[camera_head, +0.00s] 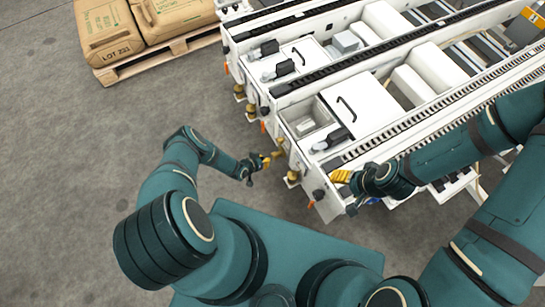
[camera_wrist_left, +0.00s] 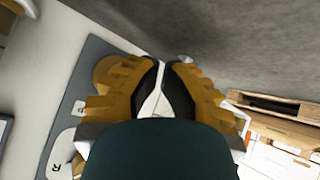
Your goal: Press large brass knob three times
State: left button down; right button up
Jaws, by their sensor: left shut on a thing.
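My left gripper (camera_head: 263,161) is beside the near end of the white machine, close to a brass knob (camera_head: 278,149). In the left wrist view its yellow fingers (camera_wrist_left: 166,68) come together at the tips; what they are shut on is not clear. A round brass knob (camera_wrist_left: 106,69) shows on a grey panel (camera_wrist_left: 92,55) beside the left-hand finger, partly hidden by it. Whether finger and knob touch, I cannot tell. My right gripper (camera_head: 341,177) is at the machine's front right corner; its jaw opening is too small to judge.
More brass knobs (camera_head: 239,92) line the ends of the white machine's lanes (camera_head: 290,112). A dark roller track (camera_head: 410,118) runs along it. A pallet (camera_head: 160,58) with brown sacks (camera_head: 109,30) stands at the upper left. The grey floor (camera_head: 70,170) at left is clear.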

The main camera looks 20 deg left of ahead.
pick_arm(q)
jog(key=shift+w+d, duration=0.1)
dwell(0.7)
jog(key=shift+w+d, duration=0.15)
jog(key=shift+w, duration=0.05)
jog(key=shift+w+d, duration=0.75)
jog(key=shift+w, duration=0.15)
dwell(1.6)
jog(key=shift+s+a, duration=1.05)
jog(key=shift+s, duration=0.15)
jog(key=s+a, duration=0.3)
jog(key=shift+s+a, duration=0.15)
jog(key=shift+s, duration=0.25)
jog(key=shift+r, duration=0.1)
dwell(1.0)
